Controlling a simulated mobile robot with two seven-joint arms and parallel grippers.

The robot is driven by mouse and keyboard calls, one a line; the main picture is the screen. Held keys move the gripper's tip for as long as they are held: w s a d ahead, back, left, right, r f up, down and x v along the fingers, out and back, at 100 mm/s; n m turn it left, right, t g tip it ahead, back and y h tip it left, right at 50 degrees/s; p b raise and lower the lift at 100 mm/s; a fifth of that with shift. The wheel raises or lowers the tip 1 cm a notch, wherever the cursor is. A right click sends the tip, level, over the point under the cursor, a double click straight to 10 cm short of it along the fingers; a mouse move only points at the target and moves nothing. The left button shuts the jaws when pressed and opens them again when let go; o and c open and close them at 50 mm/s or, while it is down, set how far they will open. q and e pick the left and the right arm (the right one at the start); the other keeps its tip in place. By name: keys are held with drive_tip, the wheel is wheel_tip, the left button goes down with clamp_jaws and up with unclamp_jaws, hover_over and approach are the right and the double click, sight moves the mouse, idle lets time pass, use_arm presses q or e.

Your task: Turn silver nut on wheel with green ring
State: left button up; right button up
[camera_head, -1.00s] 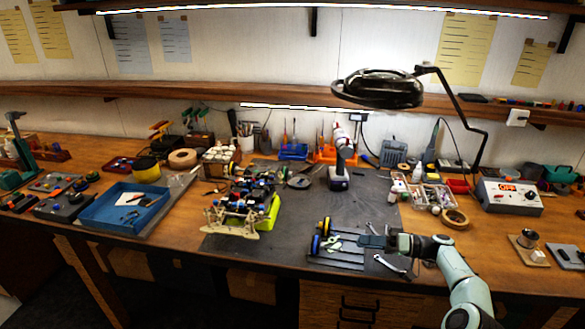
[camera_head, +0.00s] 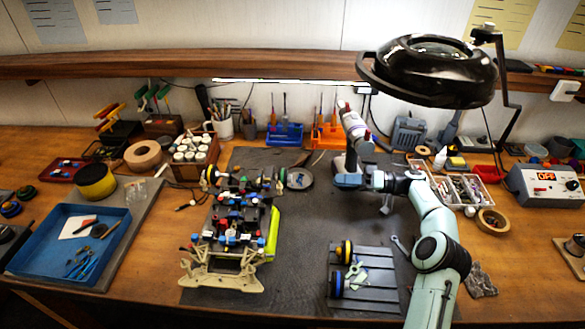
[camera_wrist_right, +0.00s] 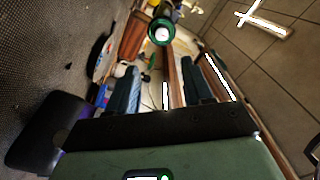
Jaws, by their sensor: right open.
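The racecar (camera_head: 235,225) stands on the dark mat left of centre in the head view. A dark wheel with a green ring (camera_wrist_right: 162,20) and a pale centre shows in the right wrist view, beyond and between the fingertips. The pale centre (camera_wrist_right: 161,35) looks like the silver nut, but it is small. My right gripper (camera_head: 346,181) is open and empty, to the right of the car's far end; its two fingers (camera_wrist_right: 162,72) also show in the wrist view. They are apart from the wheel. My left gripper is out of view.
A cordless driver (camera_head: 357,130) stands just behind my right gripper. Loose wheels with yellow (camera_head: 345,251) and blue (camera_head: 336,284) rings lie on a grey slatted tray (camera_head: 372,275). A round dish (camera_head: 299,179) lies beside the car. The mat between car and tray is clear.

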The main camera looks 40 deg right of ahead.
sight(290, 179)
drive_tip(key=p+x, duration=0.1)
drive_tip(key=x, duration=1.2)
drive_tip(key=shift+s+a+r, duration=0.1)
drive_tip(key=shift+a, duration=0.05)
clamp_jaws()
